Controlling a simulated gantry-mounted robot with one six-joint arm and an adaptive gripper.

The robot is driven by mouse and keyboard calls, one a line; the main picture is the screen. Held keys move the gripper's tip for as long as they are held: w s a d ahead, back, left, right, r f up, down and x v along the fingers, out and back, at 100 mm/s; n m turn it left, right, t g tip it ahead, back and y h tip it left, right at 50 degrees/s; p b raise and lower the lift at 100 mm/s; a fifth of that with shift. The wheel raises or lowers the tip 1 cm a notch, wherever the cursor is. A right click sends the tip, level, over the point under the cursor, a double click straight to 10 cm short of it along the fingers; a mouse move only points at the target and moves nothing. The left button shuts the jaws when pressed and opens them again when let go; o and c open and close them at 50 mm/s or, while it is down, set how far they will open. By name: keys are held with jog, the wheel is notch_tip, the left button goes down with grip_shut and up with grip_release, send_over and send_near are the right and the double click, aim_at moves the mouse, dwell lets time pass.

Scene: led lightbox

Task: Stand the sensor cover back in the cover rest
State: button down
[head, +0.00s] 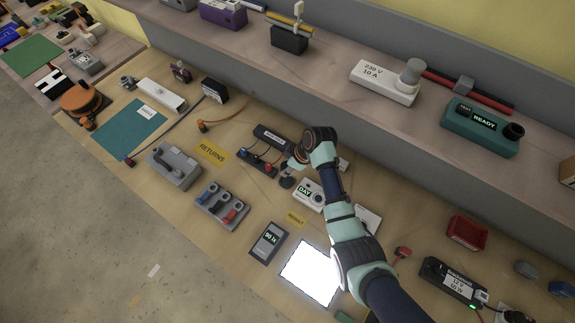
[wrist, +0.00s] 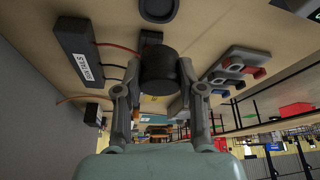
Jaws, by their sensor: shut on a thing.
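The sensor cover (wrist: 157,66), as I take it, is a short dark cylinder between my gripper's fingers in the wrist view. My gripper (wrist: 152,92) is shut on it, one finger on each side. In the head view my gripper (head: 296,163) is over the bench, left of the white box with the DAY display (head: 307,193); the cover is too small to make out there. A dark rounded pad (wrist: 158,9), possibly the cover rest, lies on the bench beyond the cover, apart from it. It may be the small dark piece (head: 286,183) below my gripper in the head view.
A grey tray with blue and red pieces (head: 222,206) is to the left. A lit white panel (head: 311,273) and a handheld meter (head: 268,242) are nearer the front edge.

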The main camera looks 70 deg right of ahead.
jog(key=shift+f+b, duration=2.25)
jog(key=shift+f, duration=1.25)
jog(key=shift+f, duration=0.15)
jog(key=shift+f, duration=0.35)
jog(key=shift+f+b, duration=0.2)
jog(key=shift+b, duration=0.1)
jog(key=c, duration=0.6)
grip_release()
jog(key=p+v, duration=0.8)
